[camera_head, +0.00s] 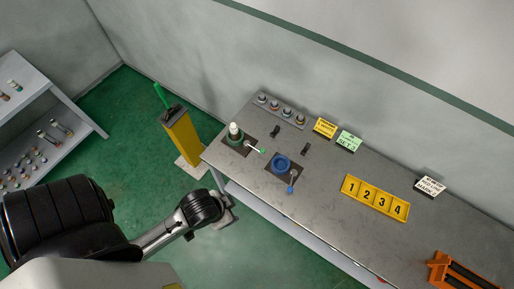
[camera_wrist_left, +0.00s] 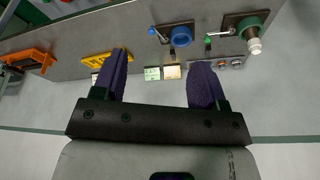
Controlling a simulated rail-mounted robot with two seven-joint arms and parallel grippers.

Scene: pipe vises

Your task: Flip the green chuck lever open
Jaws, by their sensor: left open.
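The green chuck (camera_head: 235,141) sits on a dark plate near the left end of the workbench, with a white-topped piece standing in it. Its lever (camera_head: 255,149) sticks out to the right, with a green tip. In the left wrist view the green chuck (camera_wrist_left: 249,27) is at the upper right and the green lever tip (camera_wrist_left: 208,40) is to its left. My left gripper (camera_head: 227,209) is in front of the bench's left front edge, apart from the chuck. Its two dark fingers (camera_wrist_left: 161,62) are spread wide and empty. My right gripper is not in view.
A blue chuck (camera_head: 281,162) with a blue-tipped lever (camera_head: 291,189) stands just right of the green one. Behind are small black switches, a knob strip (camera_head: 282,110) and signs. A yellow numbered tray (camera_head: 375,198) lies to the right. A yellow post (camera_head: 182,137) stands left of the bench.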

